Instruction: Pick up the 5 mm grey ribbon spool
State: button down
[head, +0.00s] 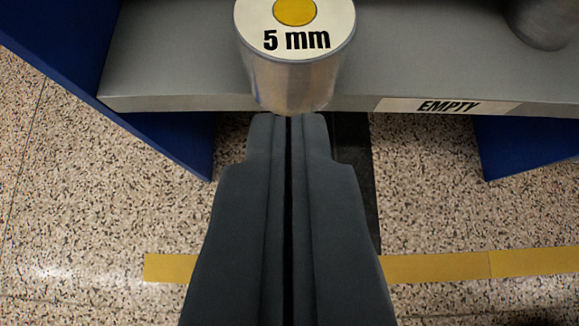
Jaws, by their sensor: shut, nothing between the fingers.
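A silvery-grey cylindrical spool (294,82) stands at the top middle of the head view, near the front edge of a grey shelf. Its pale top bears the words "5 mm" and a yellow disc. The top of the spool is cut off by the picture edge. My gripper (287,117) is shut and empty, with its dark fingers side by side. Its fingertips appear just below the spool in the picture; I cannot tell whether they touch it.
The grey shelf (170,60) carries an "EMPTY" label (447,106) on its front edge, right of the spool. Another grey round object (545,20) is partly visible at top right. Blue supports (180,145) flank the shelf. Speckled floor with a yellow line (440,267) lies below.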

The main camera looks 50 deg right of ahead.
aim_at(296, 12)
jog(key=shift+s+a, duration=0.9)
jog(key=shift+a, duration=0.3)
jog(key=c, duration=2.1)
grip_release()
jog(key=shift+s+a, duration=0.15)
jog(key=o, duration=0.8)
jog(key=shift+s+a, duration=0.1)
jog(key=shift+c, duration=0.2)
jog(key=o, duration=0.7)
jog(key=shift+w+d, duration=0.3)
jog(key=shift+w, duration=0.05)
jog(key=shift+o, duration=1.2)
jog(key=w+d+n+y, duration=0.1)
jog(key=w+d+y, duration=0.1)
jog(key=w+d+n+g+y, duration=0.1)
jog(key=w+d, duration=0.1)
jog(key=shift+w+d+f+g+y, duration=0.1)
jog(key=shift+d+f+g+y, duration=0.1)
jog(key=shift+g+y, duration=0.15)
jog(key=d+n, duration=0.1)
jog(key=d+r+y, duration=0.1)
jog(key=w+d+n+g+y, duration=0.1)
jog(key=shift+w+d+r+n+y, duration=0.1)
jog(key=shift+d+r+n+y, duration=0.2)
jog(key=shift+d, duration=0.1)
jog(key=shift+d+r+n, duration=0.2)
jog(key=shift+d+n, duration=0.1)
jog(key=shift+d, duration=0.1)
jog(key=shift+x, duration=3.75)
